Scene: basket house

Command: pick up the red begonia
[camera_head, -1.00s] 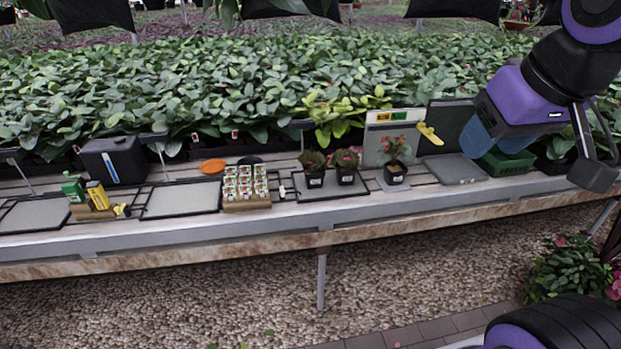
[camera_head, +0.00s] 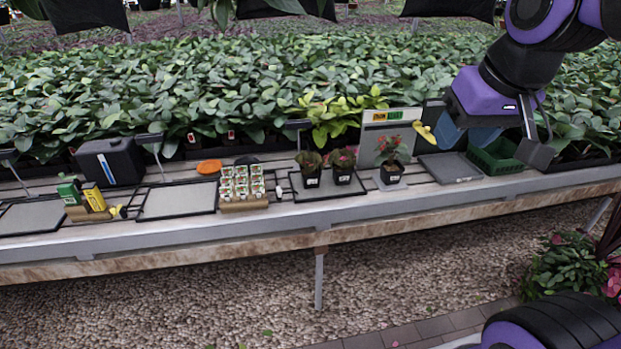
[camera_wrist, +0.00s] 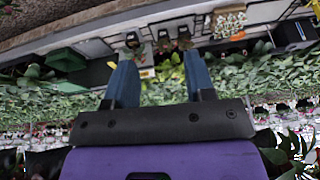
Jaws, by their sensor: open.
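Three small dark pots stand in a row on the bench. The right one (camera_head: 391,160) has taller green leaves and red blooms and stands on a grey pad. The middle one (camera_head: 342,165) shows red-pink blooms, and the left one (camera_head: 311,167) has low brownish-red foliage; both stand on a black-framed tray. I cannot tell for certain which is the red begonia. My gripper (camera_head: 466,138) is open and empty, above and to the right of the pots. In the wrist view, which is upside down, its blue fingers (camera_wrist: 160,75) are apart, with the pots beyond them.
A grey-backed display board (camera_head: 377,125) stands behind the right pot. A flat grey tray (camera_head: 451,168) and a green crate (camera_head: 497,157) lie below my gripper. A seed-packet rack (camera_head: 242,190) stands left. Dense leafy plants fill the back.

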